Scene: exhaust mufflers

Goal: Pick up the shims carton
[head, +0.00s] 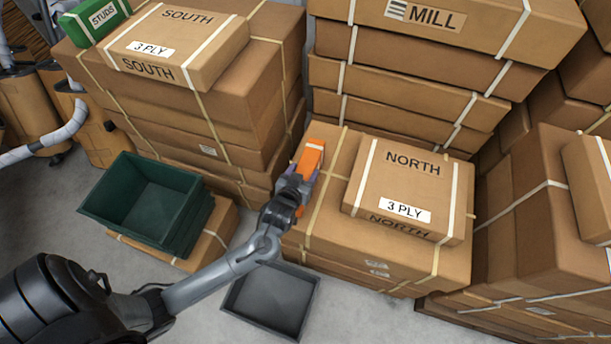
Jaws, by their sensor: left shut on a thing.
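A small orange carton (312,152) with a pale label on its top is at the left part of the large strapped cardboard box in the middle. Its label is too small to read; I take it to be the shims carton. My left gripper (301,179) reaches it from the front left and is shut on it. The gripper hides the carton's near lower part. I cannot tell whether the carton touches the box under it. My right gripper is not in view.
A NORTH 3 PLY box (407,185) lies just right of the carton. A green STUDS carton (97,17) is on the stack at upper left, beside a SOUTH box (180,45). An empty green bin (150,190) and a grey tray (270,300) are in front. Tall MILL boxes (430,45) stand behind.

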